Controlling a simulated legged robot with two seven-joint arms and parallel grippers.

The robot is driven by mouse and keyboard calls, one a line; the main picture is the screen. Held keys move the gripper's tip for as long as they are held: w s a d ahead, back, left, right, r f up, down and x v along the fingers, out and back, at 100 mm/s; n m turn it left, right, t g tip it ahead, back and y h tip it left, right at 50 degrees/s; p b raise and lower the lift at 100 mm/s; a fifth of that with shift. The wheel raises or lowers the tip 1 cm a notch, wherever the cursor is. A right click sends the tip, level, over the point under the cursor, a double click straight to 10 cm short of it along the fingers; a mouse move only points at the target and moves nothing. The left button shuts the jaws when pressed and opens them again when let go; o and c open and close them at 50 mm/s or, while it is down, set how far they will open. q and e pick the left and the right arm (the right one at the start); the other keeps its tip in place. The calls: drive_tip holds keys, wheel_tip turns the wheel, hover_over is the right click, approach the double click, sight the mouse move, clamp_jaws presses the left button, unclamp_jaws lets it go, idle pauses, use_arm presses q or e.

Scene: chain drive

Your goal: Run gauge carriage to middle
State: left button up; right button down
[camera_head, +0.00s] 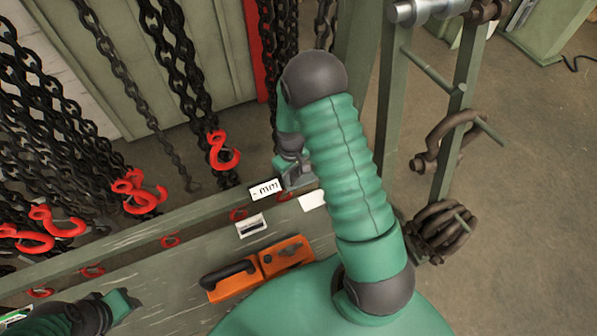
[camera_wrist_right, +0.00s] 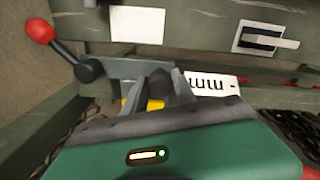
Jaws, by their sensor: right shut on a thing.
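My right gripper (camera_head: 291,168) reaches down to the rail at the edge of the green bench. In the right wrist view its fingers (camera_wrist_right: 160,90) are shut on a small dark knob (camera_wrist_right: 158,82) with yellow parts beside it. I take this as the gauge carriage's grip; the carriage body is mostly hidden behind the fingers. A white label with "mm" (camera_wrist_right: 210,83) sits right beside it, and the label also shows in the head view (camera_head: 266,189). My left gripper (camera_head: 122,304) is at the lower left, away from the rail, its jaw gap unclear.
A crank with a red knob (camera_wrist_right: 40,31) is left of the carriage in the wrist view. An orange tool (camera_head: 262,265) lies on the bench. Red hooks (camera_head: 222,151) on dark chains hang at the left and back. Green posts (camera_head: 455,130) stand right.

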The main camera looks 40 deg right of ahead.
drive_tip(key=w+a, duration=0.4)
drive_tip(key=a, duration=1)
drive_tip(key=w+a, duration=0.5)
drive_tip(key=a, duration=1)
drive_tip(key=shift+w, duration=0.1)
drive_tip(key=c, duration=1)
unclamp_jaws()
wheel_tip(320, 180, up, 17)
drive_tip(key=b, duration=0.1)
